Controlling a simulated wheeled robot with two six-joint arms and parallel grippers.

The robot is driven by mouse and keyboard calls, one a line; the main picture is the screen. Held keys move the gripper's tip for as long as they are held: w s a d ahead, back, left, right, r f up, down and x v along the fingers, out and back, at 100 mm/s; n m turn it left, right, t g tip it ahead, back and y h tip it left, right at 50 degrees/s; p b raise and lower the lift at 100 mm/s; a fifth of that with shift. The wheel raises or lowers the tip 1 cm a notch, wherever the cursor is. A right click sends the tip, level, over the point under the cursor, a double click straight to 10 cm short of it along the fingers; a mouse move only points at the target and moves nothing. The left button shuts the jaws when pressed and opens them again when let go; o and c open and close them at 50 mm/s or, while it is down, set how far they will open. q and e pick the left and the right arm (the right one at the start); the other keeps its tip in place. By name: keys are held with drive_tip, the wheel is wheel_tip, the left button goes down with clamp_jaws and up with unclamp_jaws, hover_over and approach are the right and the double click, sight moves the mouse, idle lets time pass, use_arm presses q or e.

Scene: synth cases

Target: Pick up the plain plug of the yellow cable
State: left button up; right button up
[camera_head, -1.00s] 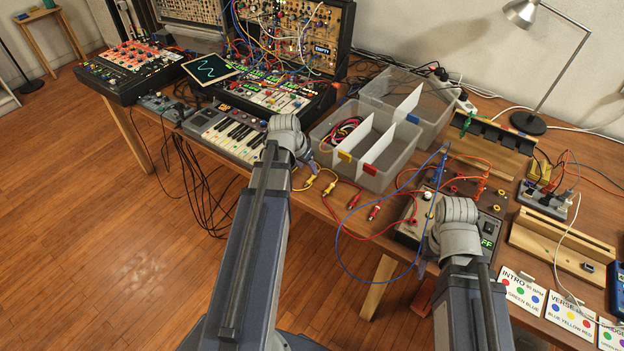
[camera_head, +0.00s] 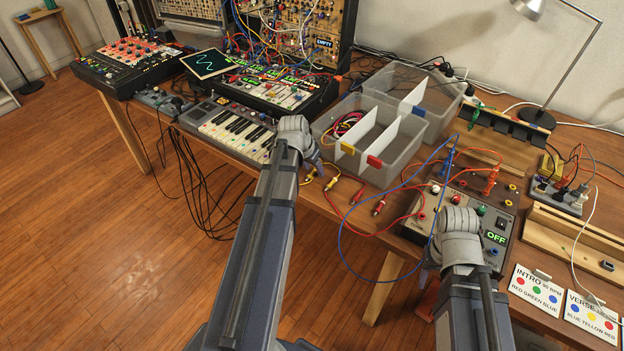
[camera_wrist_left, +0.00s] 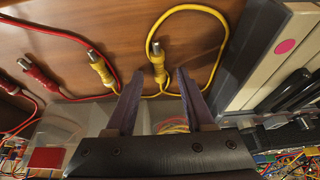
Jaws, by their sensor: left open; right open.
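The yellow cable has two plugs near the table's front edge. In the left wrist view one yellow plug (camera_wrist_left: 158,66) lies between and just beyond my open left fingertips (camera_wrist_left: 160,78); the other yellow plug (camera_wrist_left: 101,69) lies to its left, outside the fingers. In the head view the plugs show as one yellow plug (camera_head: 311,175) and another yellow plug (camera_head: 331,183), right of my left gripper (camera_head: 313,162). The left gripper holds nothing. My right gripper (camera_head: 428,268) is mostly hidden behind its wrist, by the grey box's front edge.
Red plugs (camera_head: 378,207) lie right of the yellow ones. A clear divided bin (camera_head: 395,173) stands behind them and a keyboard (camera_head: 232,132) to the left. The grey box (camera_head: 478,220) with an OFF display and a looping blue cable (camera_head: 340,240) are near my right arm.

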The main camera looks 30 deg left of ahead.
use_arm(q)
clamp_jaws()
idle(0.4)
